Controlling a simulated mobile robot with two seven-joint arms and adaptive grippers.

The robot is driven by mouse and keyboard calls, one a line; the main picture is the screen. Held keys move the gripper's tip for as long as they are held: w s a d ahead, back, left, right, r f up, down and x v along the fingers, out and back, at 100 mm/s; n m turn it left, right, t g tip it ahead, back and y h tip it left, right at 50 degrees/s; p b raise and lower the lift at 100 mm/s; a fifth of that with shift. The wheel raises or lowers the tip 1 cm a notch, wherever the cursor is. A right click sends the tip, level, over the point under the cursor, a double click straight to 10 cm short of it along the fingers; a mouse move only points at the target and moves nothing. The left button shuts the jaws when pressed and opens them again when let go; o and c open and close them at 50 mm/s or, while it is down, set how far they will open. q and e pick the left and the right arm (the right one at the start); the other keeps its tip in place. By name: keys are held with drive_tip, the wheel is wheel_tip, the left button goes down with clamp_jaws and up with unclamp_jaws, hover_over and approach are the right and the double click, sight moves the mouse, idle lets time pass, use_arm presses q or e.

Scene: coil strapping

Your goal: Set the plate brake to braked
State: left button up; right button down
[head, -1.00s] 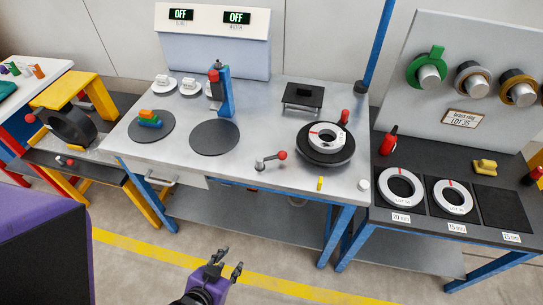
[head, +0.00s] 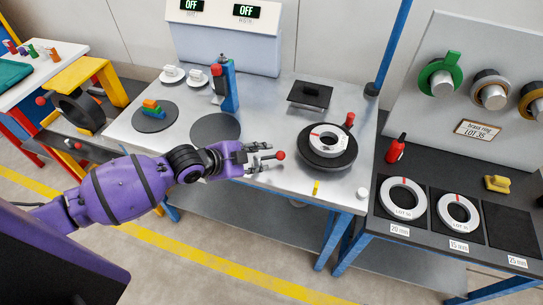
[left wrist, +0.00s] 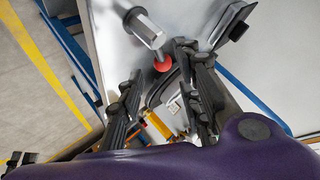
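A white ring (head: 328,137) with a red mark lies on that plate. My left gripper (head: 266,159) is open at the lever, its fingers spread and pointing right towards the knob. It hides most of the lever's arm. In the left wrist view a red knob (left wrist: 162,63) shows beyond and between the parted fingers (left wrist: 165,98); I cannot tell whether they touch it. My right gripper is out of view.
A yellow marker (head: 316,188) and a white knob (head: 362,193) sit along the bench's front edge. A blue post (head: 229,85) stands behind the left gripper. A black stand (head: 310,95) is at the back.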

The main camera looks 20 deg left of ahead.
sight(273, 157)
use_arm(q)
drive_tip(key=x, duration=0.6)
clamp_jaws()
